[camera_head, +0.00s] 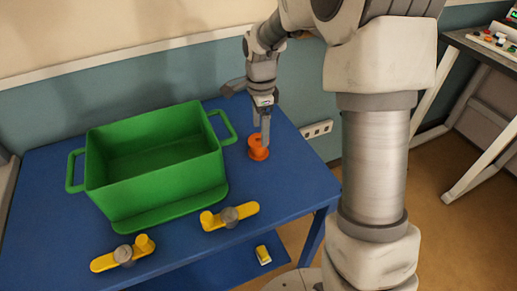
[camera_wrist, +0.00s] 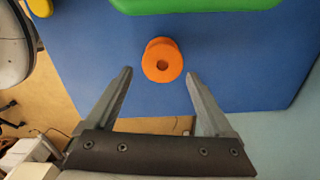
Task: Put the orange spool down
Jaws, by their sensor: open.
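The orange spool (camera_head: 258,152) stands on the blue table (camera_head: 290,180), to the right of the green bin. It also shows in the wrist view (camera_wrist: 162,62), with its round end and centre hole facing the camera. My gripper (camera_head: 264,135) is just above or beside the spool in the head view. In the wrist view my gripper (camera_wrist: 159,76) is open, with one finger on each side and a gap between each finger and the spool. The spool lies around and just beyond the fingertips there. I cannot tell the exact height of the fingertips over the table.
The green bin (camera_head: 160,196) stands on the table at the left. Two yellow parts with grey knobs, one at the front left (camera_head: 104,262) and one at the front middle (camera_head: 247,210), lie before it. A yellow item (camera_head: 263,255) is on the lower shelf. The wall is behind.

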